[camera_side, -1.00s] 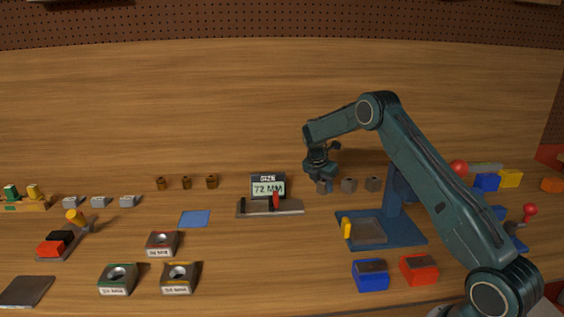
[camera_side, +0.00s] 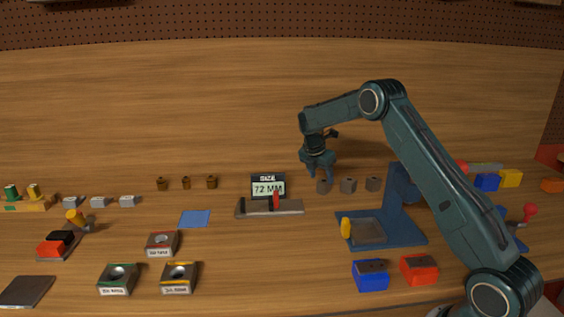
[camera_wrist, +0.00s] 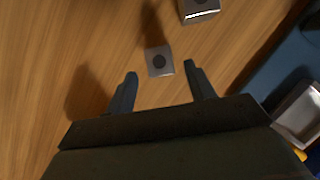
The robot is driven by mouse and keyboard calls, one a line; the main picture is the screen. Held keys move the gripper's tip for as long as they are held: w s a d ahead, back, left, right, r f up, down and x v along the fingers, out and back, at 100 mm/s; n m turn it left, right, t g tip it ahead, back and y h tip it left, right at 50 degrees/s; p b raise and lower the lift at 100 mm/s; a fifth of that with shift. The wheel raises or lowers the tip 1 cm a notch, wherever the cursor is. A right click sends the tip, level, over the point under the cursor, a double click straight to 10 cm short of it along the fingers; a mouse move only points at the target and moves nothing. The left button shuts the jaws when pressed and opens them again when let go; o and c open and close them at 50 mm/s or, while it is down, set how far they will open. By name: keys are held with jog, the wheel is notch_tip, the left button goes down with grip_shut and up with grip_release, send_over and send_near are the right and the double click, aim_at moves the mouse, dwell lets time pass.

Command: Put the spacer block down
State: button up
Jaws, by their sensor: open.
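A small grey block (camera_side: 323,186), which looks like the spacer block, stands on the wooden table at the left end of a short row of grey blocks. My gripper (camera_side: 317,173) is just above it, pointing down, open and empty. In the wrist view the block (camera_wrist: 159,61) shows a dark round mark on its pale top. It lies just beyond the gap between the two spread fingers (camera_wrist: 161,73), and neither finger appears to touch it.
Two similar grey blocks (camera_side: 348,185) (camera_side: 373,184) stand to the right. A gauge with a "72 MM" display (camera_side: 268,187) is to the left. A blue fixture (camera_side: 405,234) stands at front right. Bare table lies between the row and the fixture.

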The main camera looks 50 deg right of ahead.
jog(key=v, duration=0.8)
jog(key=shift+a+r, duration=0.2)
jog(key=shift+r, duration=0.1)
jog(key=shift+r, duration=0.1)
